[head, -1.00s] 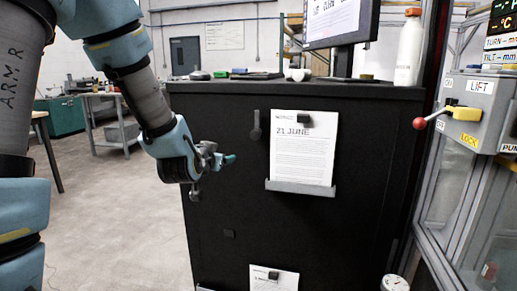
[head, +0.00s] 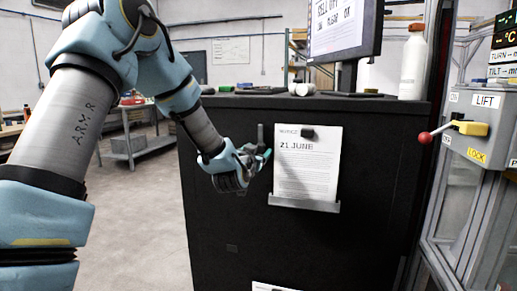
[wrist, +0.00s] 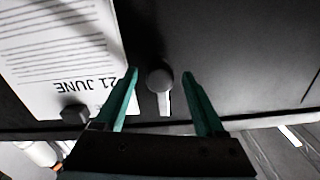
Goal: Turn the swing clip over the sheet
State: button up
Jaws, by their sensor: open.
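The sheet (head: 307,170), headed 21 JUNE, stands upright on the front of the black cabinet, its lower edge at a grey ledge (head: 304,202). A small dark block (head: 307,132) sits at its top. The grey swing clip (head: 260,134) is left of the sheet and clear of it, its arm pointing up. In the wrist view, upside down, the clip (wrist: 160,79) shows its round end and narrow arm. My gripper (head: 259,158) is open, its teal fingers (wrist: 161,74) on either side of the clip with gaps. In the head view it hides the clip's lower part.
The black cabinet (head: 380,190) fills the middle, with a monitor (head: 345,25) and white bottle (head: 412,62) on top. A lift control box with a red-knobbed lever (head: 425,137) is at the right.

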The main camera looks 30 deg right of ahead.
jog(key=shift+w+d, duration=0.3)
jog(key=shift+w, duration=0.05)
grip_shut()
dwell(0.4)
dwell(0.9)
